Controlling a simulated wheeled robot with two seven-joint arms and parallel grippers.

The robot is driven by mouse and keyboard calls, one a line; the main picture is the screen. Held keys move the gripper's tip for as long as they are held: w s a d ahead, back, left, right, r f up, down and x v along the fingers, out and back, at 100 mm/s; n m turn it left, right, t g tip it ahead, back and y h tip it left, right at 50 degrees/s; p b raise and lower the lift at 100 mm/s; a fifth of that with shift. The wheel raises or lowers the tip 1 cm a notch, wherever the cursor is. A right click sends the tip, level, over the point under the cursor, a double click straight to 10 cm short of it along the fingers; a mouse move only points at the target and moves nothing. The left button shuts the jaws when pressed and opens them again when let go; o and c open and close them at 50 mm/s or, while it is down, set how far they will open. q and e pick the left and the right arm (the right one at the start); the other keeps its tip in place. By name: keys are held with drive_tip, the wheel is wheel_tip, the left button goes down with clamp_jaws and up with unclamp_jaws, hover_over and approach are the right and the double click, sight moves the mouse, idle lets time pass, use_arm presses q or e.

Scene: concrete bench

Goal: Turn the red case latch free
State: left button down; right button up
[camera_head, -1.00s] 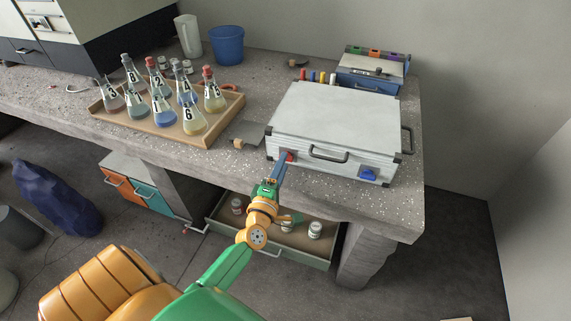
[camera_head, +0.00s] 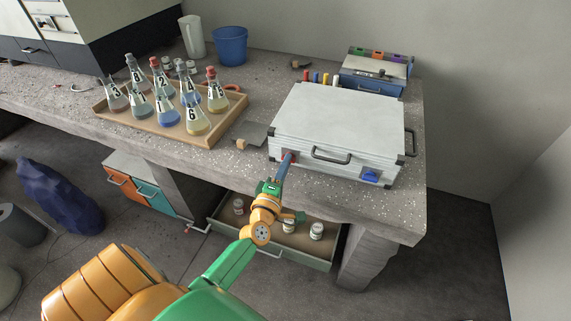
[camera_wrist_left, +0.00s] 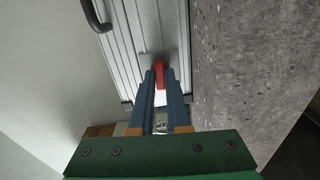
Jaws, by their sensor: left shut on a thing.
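The silver case (camera_head: 340,115) lies closed on the concrete bench, its front face towards me. The red latch (camera_wrist_left: 159,72) is at the left of that front face; in the head view only a little red shows beside my fingertips. My left gripper (camera_head: 289,156) is shut on the red latch, with its blue fingers on either side of it in the left wrist view (camera_wrist_left: 160,78). The blue latch (camera_head: 370,177) is at the right of the case front, apart from my gripper. My right gripper is not in view.
A wooden tray (camera_head: 230,116) of numbered flasks stands left of the case. A blue toolbox (camera_head: 372,84) stands behind it. An open drawer (camera_head: 270,243) with several small jars lies below the bench edge, under my left arm. The case handle (camera_head: 331,157) sticks out between the latches.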

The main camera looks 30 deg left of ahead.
use_arm(q)
drive_tip(key=m+p, duration=0.1)
drive_tip(key=m, duration=0.3)
drive_tip(key=shift+r, duration=0.1)
drive_tip(key=m+p, duration=0.1)
drive_tip(key=m, duration=0.3)
drive_tip(key=shift+m+p, duration=0.3)
drive_tip(key=shift+p, duration=0.1)
drive_tip(key=m+p, duration=0.1)
drive_tip(key=m, duration=0.3)
drive_tip(key=shift+m+p, duration=0.3)
drive_tip(key=shift+m, duration=2)
drive_tip(key=c, duration=0.9)
unclamp_jaws()
